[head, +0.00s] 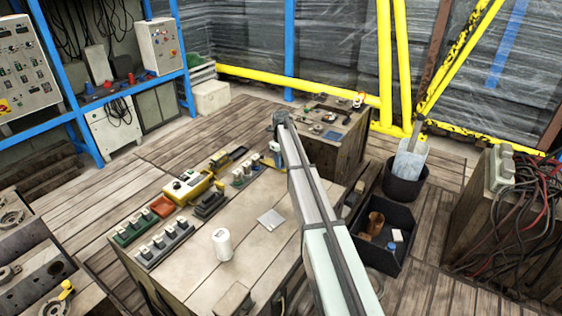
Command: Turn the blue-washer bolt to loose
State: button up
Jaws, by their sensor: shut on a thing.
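A small block with several bolts and coloured washers (245,173) sits at the far end of the near workbench (275,197). My gripper (277,162) points down at the right end of this block, below the far end of my arm. It is small here and partly covered by my arm. A little blue shows at its fingers, and it appears shut on the blue-washer bolt. The bolt's head is mostly hidden, so I cannot tell how far it is turned.
A white cylinder (222,244), a flat pale square (270,218), a yellow box (187,187), an orange tray (162,206) and switch blocks (165,243) stand on the bench. A second bench (335,150) stands behind. A black bin (385,250) is right.

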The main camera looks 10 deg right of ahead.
grip_shut()
